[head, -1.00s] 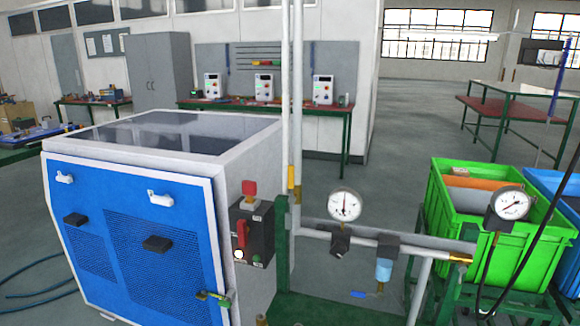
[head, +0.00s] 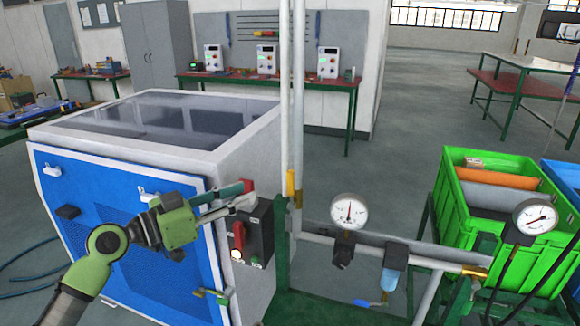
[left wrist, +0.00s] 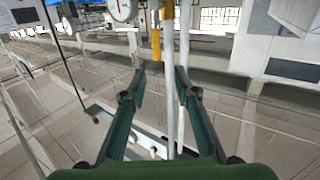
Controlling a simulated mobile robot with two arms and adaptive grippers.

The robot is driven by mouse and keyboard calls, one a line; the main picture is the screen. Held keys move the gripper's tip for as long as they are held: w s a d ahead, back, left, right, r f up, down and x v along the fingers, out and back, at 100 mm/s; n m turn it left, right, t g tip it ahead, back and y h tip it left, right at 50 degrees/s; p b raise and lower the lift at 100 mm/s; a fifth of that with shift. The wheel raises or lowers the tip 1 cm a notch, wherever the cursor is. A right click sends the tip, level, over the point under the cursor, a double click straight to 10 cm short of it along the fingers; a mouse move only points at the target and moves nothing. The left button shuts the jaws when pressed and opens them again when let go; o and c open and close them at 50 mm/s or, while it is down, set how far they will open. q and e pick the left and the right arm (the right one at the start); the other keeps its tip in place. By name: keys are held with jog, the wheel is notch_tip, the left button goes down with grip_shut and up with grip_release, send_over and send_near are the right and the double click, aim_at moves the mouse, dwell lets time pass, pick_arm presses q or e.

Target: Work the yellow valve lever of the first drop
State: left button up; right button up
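The yellow valve lever (head: 291,184) hangs along the white vertical drop pipe (head: 298,90), just right of the blue and white machine. In the left wrist view the yellow lever (left wrist: 155,44) stands upright, ahead of the fingertips and beside the white pipes. My left gripper (head: 238,198) is in front of the machine's upper right corner, left of the lever and apart from it. In the left wrist view my left gripper (left wrist: 163,72) has its two fingers spread, with nothing held between them. My right gripper is in neither view.
A black switch box (head: 250,232) with a red handle sits close to my left gripper. A pressure gauge (head: 348,212) and horizontal pipe (head: 420,260) are right of the drop. A green crate (head: 500,220) stands further right. Open floor lies behind.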

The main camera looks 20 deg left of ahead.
aim_at(290, 192)
pick_arm(q)
jog(key=shift+s+d+r+p+x, duration=0.15)
jog(key=shift+p+x, duration=0.95)
jog(key=shift+x, duration=1.2)
jog(key=shift+d+r+p+x, duration=0.15)
jog(key=shift+p+x, duration=0.9)
jog(key=shift+x, duration=1.2)
jog(key=shift+s+d+r+p+x, duration=0.15)
jog(key=shift+p+x, duration=0.95)
jog(key=shift+x, duration=1.2)
jog(key=shift+w+a, duration=0.1)
jog(key=shift+a, duration=0.05)
jog(key=shift+c, duration=0.3)
grip_shut()
